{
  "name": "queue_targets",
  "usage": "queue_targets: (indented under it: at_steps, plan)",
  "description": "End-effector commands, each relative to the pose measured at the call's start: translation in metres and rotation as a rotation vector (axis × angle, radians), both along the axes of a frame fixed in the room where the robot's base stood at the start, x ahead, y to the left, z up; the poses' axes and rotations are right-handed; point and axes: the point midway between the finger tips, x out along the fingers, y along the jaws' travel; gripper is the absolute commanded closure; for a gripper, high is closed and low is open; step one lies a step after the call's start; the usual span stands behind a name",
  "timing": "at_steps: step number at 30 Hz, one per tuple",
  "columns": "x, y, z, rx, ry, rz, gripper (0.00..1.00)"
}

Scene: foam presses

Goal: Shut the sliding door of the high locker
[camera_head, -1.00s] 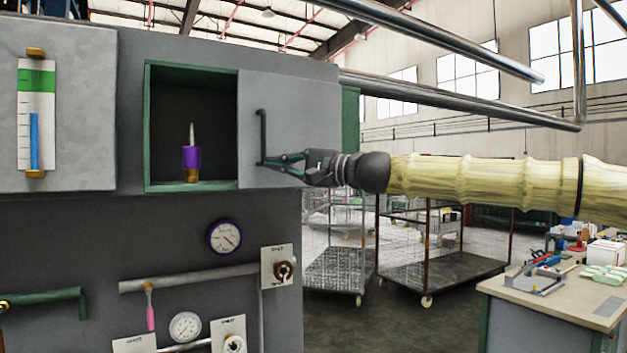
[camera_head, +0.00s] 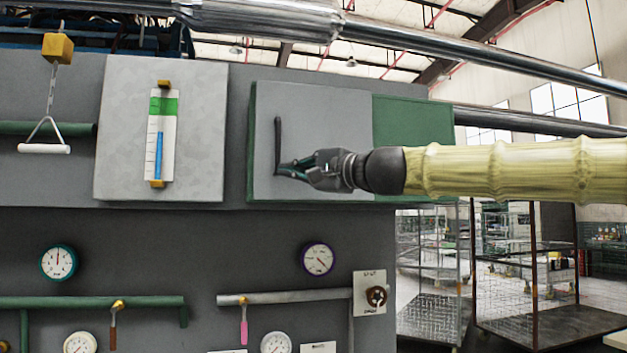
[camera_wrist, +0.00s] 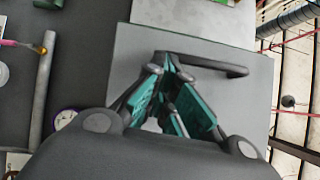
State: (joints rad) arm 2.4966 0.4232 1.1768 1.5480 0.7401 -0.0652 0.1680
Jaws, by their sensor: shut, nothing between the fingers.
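The high locker (camera_head: 412,125) is a green-edged box on the grey panel wall. Its grey sliding door (camera_head: 335,115) covers the left part of the front, where the opening was, and no dark interior shows. A green section lies bare on the right. The black upright handle (camera_head: 278,140) is near the door's left edge. My gripper (camera_head: 280,170) is at the handle's lower end, its fingers shut with nothing between them. In the wrist view, my gripper (camera_wrist: 173,68) is close by the dark handle (camera_wrist: 222,66) in front of the grey door; whether they touch is unclear.
A grey plate with a blue and green level gauge (camera_head: 161,135) is left of the locker. A hanging pull handle (camera_head: 44,148) is farther left. Dials, pipes and a knob (camera_head: 376,297) sit below. Wire carts (camera_head: 540,285) stand on the right.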

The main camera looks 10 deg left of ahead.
Motion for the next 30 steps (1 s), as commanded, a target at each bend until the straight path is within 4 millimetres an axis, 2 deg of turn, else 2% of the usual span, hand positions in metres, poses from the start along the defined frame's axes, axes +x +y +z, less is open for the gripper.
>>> queue_targets:
  at_steps: [6,19,23,27,30]
  plan:
    - [-0.002,0.005,0.0,0.0,0.0,-0.002,1.0]
    - [-0.001,0.001,0.0,0.0,0.0,-0.002,1.0]
    - [0.001,-0.012,-0.001,0.002,-0.001,-0.002,1.0]
    - [0.005,-0.035,-0.003,0.003,0.0,-0.001,1.0]
    - [-0.006,-0.051,-0.007,0.002,-0.003,0.0,1.0]
